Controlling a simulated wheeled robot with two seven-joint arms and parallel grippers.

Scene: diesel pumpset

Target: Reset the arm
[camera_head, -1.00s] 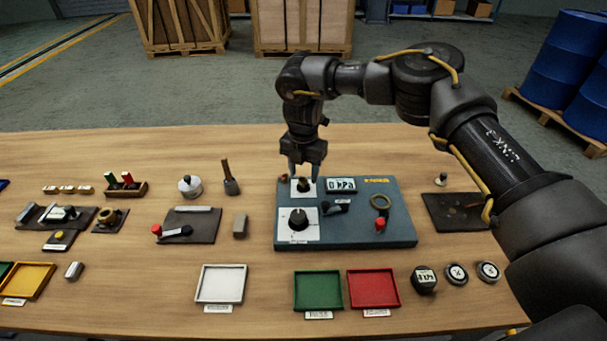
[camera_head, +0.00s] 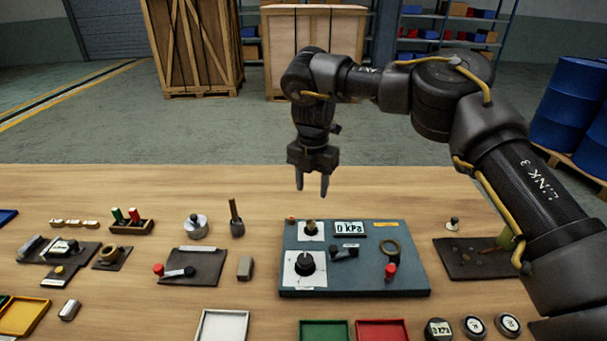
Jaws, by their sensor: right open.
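My right arm comes in from the right. Its gripper (camera_head: 312,187) hangs fingers down above the back edge of the blue-grey panel (camera_head: 370,276). The two fingers are apart with nothing between them, and they are clear of the panel. My left gripper is not in view.
Left of the panel stand a dark plate with a red-knobbed lever (camera_head: 180,271), a grey block (camera_head: 245,268) and a metal weight (camera_head: 195,226). White (camera_head: 221,327), green (camera_head: 324,332) and red (camera_head: 382,332) trays lie in front. The table's back strip is mostly clear.

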